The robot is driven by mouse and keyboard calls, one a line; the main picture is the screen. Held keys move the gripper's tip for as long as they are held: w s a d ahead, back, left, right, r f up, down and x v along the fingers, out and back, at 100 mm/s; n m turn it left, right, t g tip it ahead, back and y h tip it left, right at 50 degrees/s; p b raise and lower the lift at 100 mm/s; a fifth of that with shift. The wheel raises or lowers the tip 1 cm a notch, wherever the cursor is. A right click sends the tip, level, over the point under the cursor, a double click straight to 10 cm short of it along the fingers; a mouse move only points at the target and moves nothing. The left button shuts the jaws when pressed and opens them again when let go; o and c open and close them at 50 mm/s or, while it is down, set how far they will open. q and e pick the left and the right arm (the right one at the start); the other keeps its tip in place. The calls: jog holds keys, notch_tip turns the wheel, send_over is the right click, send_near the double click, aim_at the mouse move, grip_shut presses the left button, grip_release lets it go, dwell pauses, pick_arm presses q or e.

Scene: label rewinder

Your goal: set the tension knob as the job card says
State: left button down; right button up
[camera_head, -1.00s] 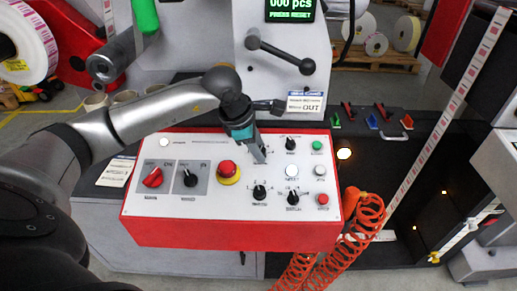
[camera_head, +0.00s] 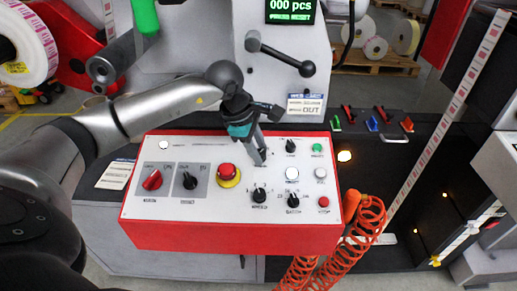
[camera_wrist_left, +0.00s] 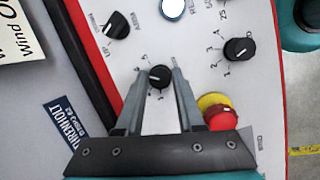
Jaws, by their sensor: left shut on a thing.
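My left gripper (camera_head: 262,159) reaches down onto the white top of the red control panel (camera_head: 150,210). In the left wrist view, its two fingers (camera_wrist_left: 159,76) are shut on a small black knob (camera_wrist_left: 159,78) with numbers around it. The fingers cover this knob in the head view. I cannot read its name, and its exact setting is unclear. Other black knobs sit nearby, at the lower middle (camera_head: 259,195), lower right (camera_head: 293,200) and upper right (camera_head: 291,146). A white card (camera_head: 306,104) reading "OUT" hangs behind the panel. My right gripper is not in view.
A red emergency button (camera_head: 227,171) on a yellow base sits left of the gripper. A red main switch (camera_head: 152,180) is at the panel's left. A coiled orange hose (camera_head: 370,215) hangs at the right edge. A black lever (camera_head: 280,52) stands out above.

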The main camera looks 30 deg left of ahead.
aim_at(251, 165)
pick_arm(q)
jog(key=c, duration=0.5)
grip_release()
jog(key=shift+r, duration=0.1)
jog(key=p+v, duration=0.1)
jog(key=v, duration=0.5)
jog(key=shift+r, duration=0.1)
jog(key=shift+s+r, duration=0.25)
jog(key=shift+r, duration=0.3)
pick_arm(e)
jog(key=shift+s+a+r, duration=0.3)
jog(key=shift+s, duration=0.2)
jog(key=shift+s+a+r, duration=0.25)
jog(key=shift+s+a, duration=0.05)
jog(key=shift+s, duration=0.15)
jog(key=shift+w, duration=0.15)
